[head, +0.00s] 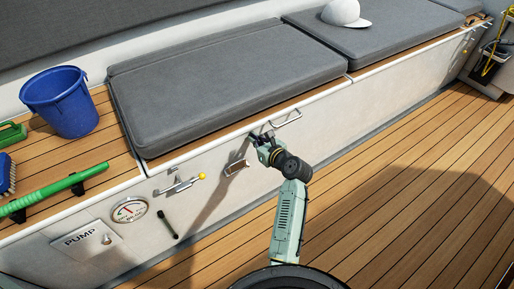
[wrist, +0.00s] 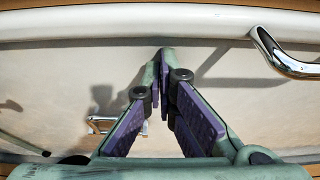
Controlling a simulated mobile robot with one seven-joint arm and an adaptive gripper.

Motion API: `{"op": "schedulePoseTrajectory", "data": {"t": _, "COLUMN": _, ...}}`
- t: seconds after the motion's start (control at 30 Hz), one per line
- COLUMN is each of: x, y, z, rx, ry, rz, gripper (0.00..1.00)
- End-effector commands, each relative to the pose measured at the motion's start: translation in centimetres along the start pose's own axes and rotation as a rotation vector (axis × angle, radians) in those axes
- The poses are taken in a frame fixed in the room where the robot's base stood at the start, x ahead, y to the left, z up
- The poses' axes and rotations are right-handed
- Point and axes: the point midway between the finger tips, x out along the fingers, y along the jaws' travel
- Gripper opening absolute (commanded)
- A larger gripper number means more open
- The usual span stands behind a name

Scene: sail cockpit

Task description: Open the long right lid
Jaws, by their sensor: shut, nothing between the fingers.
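The long cushioned lid is at the centre of the head view, its white front edge (head: 215,140) running under a grey cushion. A chrome bar handle (head: 287,121) is fixed on this edge; it also shows at upper right in the wrist view (wrist: 275,55). My gripper (head: 258,138) is shut and empty, its fingertips (wrist: 162,72) meeting in front of the white bench face, just below the edge and left of the handle, apart from it. A metal latch (head: 237,167) sits lower left on the bench face, partly hidden behind my fingers in the wrist view (wrist: 105,125).
The grey cushion (head: 220,85) lies on the lid. A white cap (head: 345,13) is on the farther cushion. A blue bucket (head: 62,102), a green-handled tool (head: 50,193) and a brush sit on the left slats. Deck at right is clear.

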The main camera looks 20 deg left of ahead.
Motion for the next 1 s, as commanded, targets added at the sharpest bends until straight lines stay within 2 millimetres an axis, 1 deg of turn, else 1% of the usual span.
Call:
{"op": "schedulePoseTrajectory", "data": {"t": 0.13, "x": -0.2, "y": 0.0, "z": 0.6, "rx": 0.001, "ry": 0.001, "rz": 0.000, "gripper": 0.00}}
{"op": "schedulePoseTrajectory", "data": {"t": 0.5, "x": -0.2, "y": 0.0, "z": 0.7, "rx": 0.001, "ry": 0.001, "rz": 0.000, "gripper": 0.00}}
{"op": "schedulePoseTrajectory", "data": {"t": 0.67, "x": -0.5, "y": -0.1, "z": 1.8, "rx": 0.001, "ry": 0.001, "rz": 0.000, "gripper": 0.00}}
{"op": "schedulePoseTrajectory", "data": {"t": 0.77, "x": -1.0, "y": -0.1, "z": 3.2, "rx": 0.001, "ry": 0.000, "rz": 0.001, "gripper": 0.00}}
{"op": "schedulePoseTrajectory", "data": {"t": 0.87, "x": -1.7, "y": -0.2, "z": 5.3, "rx": -0.001, "ry": -0.001, "rz": 0.000, "gripper": 0.00}}
{"op": "schedulePoseTrajectory", "data": {"t": 0.9, "x": -1.9, "y": -0.3, "z": 6.4, "rx": -0.002, "ry": -0.002, "rz": -0.001, "gripper": 0.00}}
{"op": "schedulePoseTrajectory", "data": {"t": 0.97, "x": -2.5, "y": -0.2, "z": 7.9, "rx": -0.001, "ry": -0.002, "rz": 0.000, "gripper": 0.00}}
{"op": "schedulePoseTrajectory", "data": {"t": 1.0, "x": -2.7, "y": -0.2, "z": 9.1, "rx": -0.001, "ry": -0.003, "rz": 0.000, "gripper": 0.00}}
